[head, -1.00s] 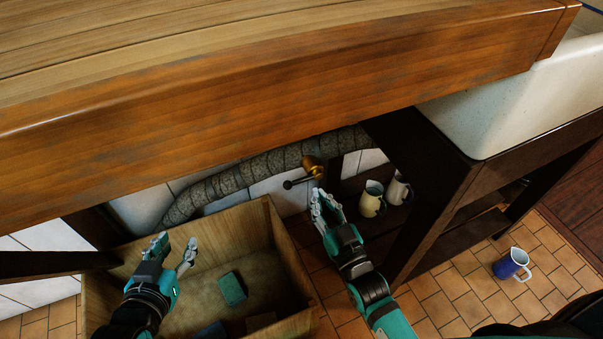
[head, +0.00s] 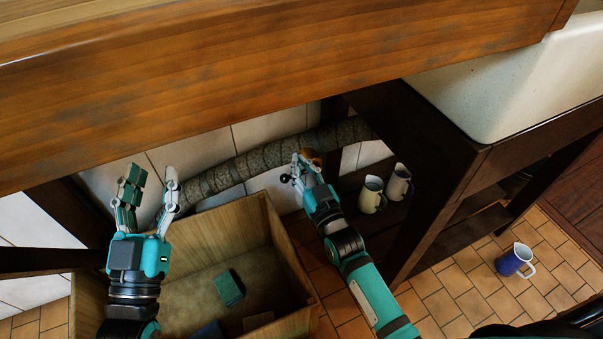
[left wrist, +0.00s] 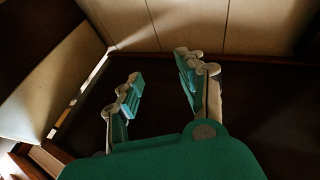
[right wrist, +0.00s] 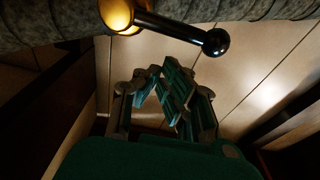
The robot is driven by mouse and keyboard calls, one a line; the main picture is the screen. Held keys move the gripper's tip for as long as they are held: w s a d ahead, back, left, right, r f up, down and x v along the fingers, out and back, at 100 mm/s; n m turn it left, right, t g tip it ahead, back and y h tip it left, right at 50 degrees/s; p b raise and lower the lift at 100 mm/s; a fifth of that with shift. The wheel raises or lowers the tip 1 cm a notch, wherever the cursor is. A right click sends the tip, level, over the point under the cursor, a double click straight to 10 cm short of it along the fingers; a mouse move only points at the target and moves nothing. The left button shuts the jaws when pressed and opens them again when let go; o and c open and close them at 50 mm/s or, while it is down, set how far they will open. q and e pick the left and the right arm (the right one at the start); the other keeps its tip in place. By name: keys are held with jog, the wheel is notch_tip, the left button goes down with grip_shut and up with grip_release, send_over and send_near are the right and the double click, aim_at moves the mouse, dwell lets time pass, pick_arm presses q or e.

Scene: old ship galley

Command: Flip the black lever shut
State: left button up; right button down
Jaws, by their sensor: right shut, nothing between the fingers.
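The black lever (right wrist: 180,30) with a ball end shows at the top of the right wrist view, running rightward and slightly down from a brass valve (right wrist: 118,14) on the wrapped pipe. In the head view, the lever's black ball (head: 285,178) shows just left of my right gripper (head: 303,166), whose fingers hide most of the lever and part of the valve. The right gripper is shut and empty; in its wrist view its fingers lie below the lever, with no clear contact. My left gripper (head: 149,186) is open and empty, raised above the wooden box, away from the lever.
A wrapped pipe (head: 240,168) runs along the tiled wall under the wooden counter (head: 250,90). The open wooden box (head: 290,262) stands below, holding a green block (head: 229,288). Two jugs (head: 372,195) stand right of the valve. A blue-and-white mug (head: 514,260) is on the floor.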

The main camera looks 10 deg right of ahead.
pick_arm(q)
jog(key=shift+s+r+t+h, duration=0.15)
jog(key=shift+s+r+t, duration=0.25)
jog(key=shift+r+t, duration=0.25)
jog(key=shift+s+r+t+h, duration=0.15)
jog(key=shift+s+r+t, duration=0.25)
jog(key=shift+r, duration=0.45)
pick_arm(e)
jog(key=shift+s+f, duration=0.2)
jog(key=shift+f, duration=0.6)
pick_arm(q)
jog(key=shift+w+f, duration=0.1)
jog(key=shift+w, duration=0.05)
